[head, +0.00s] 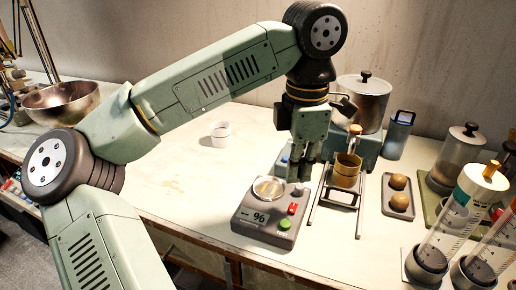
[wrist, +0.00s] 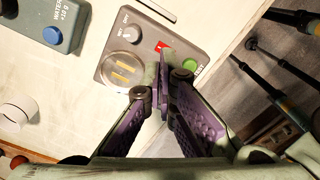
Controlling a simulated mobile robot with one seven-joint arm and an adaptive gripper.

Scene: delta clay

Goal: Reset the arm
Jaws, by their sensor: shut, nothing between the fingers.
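My green arm reaches over the table in the head view, bent at the elbow, with the wrist pointing down. My gripper (head: 302,172) hangs just behind a grey device (head: 262,228) with a round dish, a % mark, and red and green buttons. In the wrist view my gripper's purple fingers (wrist: 162,85) come together and are shut with nothing between them. They appear over the edge of the grey device (wrist: 190,42), near its red button. I cannot tell whether the fingertips touch it.
A metal stand with a brass cup (head: 346,172) is close to the right of my gripper. A tray (head: 398,212) with two brown balls, canisters and clear cylinders (head: 442,242) crowd the right. A white cup (head: 221,134) and metal bowl (head: 60,102) are left. The middle left tabletop is clear.

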